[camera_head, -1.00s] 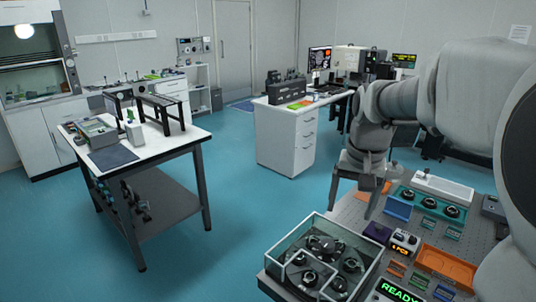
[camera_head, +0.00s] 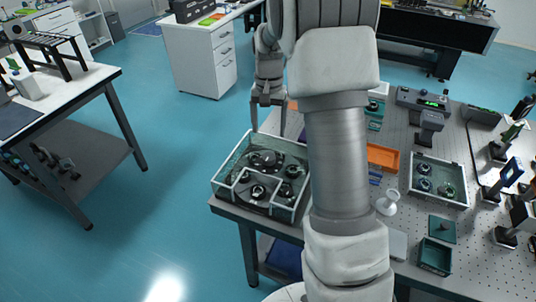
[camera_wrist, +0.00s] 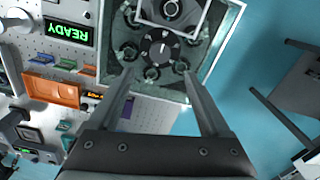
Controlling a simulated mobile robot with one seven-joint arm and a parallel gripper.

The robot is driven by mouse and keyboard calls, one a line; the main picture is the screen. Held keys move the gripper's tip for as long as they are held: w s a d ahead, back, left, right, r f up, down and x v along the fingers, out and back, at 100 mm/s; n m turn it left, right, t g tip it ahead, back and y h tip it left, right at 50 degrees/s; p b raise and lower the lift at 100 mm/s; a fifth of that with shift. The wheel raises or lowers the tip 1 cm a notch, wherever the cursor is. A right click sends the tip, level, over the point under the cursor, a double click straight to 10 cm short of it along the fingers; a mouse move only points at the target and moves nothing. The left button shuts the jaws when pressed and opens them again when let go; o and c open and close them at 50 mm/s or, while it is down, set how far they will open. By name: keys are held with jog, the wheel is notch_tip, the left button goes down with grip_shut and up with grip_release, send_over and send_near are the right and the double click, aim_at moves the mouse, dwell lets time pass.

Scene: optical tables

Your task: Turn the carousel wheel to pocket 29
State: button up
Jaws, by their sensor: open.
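The carousel wheel (camera_head: 275,174) is a dark disc with several round black holders, inside a clear-walled box (camera_head: 217,186) at the table's left front corner. In the wrist view the wheel (camera_wrist: 143,57) lies just beyond my fingertips, with a dark central hub (camera_wrist: 160,47) bearing a white mark. My gripper (camera_head: 269,129) points down near the far wall of the box. It also shows in the wrist view (camera_wrist: 158,76), with its fingers apart and nothing between them. Pocket numbers are too small to read.
A green READY display (camera_wrist: 68,33) and a small orange-lit display (camera_wrist: 92,96) are beside the box. An orange tray (camera_head: 383,157), a tray of dark round parts (camera_head: 438,202) and a dark teal bin (camera_head: 434,257) stand to the right. My arm hides the middle of the table.

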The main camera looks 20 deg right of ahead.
aim_at(269, 156)
notch_tip(269, 156, down, 11)
jog(key=shift+f, duration=0.1)
dwell(0.3)
grip_shut()
dwell(0.5)
